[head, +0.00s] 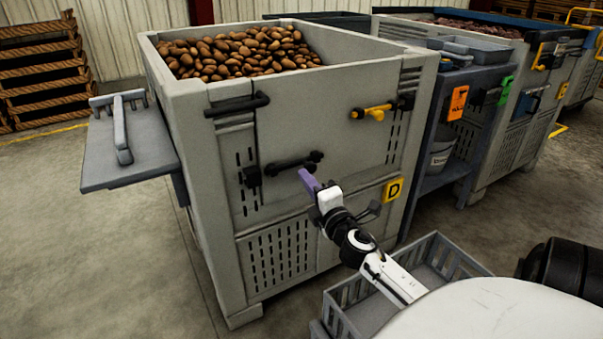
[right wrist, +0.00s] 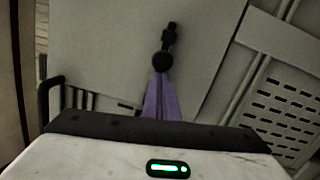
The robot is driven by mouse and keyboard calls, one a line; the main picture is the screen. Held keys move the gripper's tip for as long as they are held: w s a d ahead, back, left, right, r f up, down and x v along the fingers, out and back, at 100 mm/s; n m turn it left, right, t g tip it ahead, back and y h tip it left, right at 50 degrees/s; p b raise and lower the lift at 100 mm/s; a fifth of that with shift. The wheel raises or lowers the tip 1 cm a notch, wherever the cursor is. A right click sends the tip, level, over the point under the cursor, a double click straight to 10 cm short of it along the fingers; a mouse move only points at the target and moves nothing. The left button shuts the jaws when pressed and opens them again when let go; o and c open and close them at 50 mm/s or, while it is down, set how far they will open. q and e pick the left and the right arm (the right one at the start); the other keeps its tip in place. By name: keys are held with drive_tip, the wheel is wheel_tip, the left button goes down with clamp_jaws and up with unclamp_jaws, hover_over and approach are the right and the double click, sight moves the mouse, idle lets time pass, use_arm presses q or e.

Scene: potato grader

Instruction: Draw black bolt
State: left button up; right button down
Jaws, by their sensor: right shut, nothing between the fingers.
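A black bolt (head: 293,161) lies across the front panel of the grey potato bin, above its slotted lower part. In the right wrist view, a black bar with a round knob (right wrist: 163,60) stands just beyond the fingertips. A second black bar (head: 237,105) sits higher on the panel. My left gripper is not in view.
The bin (head: 350,60) is full of potatoes. A yellow bolt (head: 371,112) is at its upper right, and a yellow D plate (head: 393,190) is lower. A grey shelf (head: 130,165) juts out left. A grey crate (head: 440,255) stands by my right arm.

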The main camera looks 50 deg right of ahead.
drive_tip(key=shift+d, duration=0.3)
drive_tip(key=s+a+f, duration=0.1)
drive_tip(key=s+a, duration=0.7)
drive_tip(key=shift+s+a, duration=0.2)
drive_tip(key=shift+a, duration=0.1)
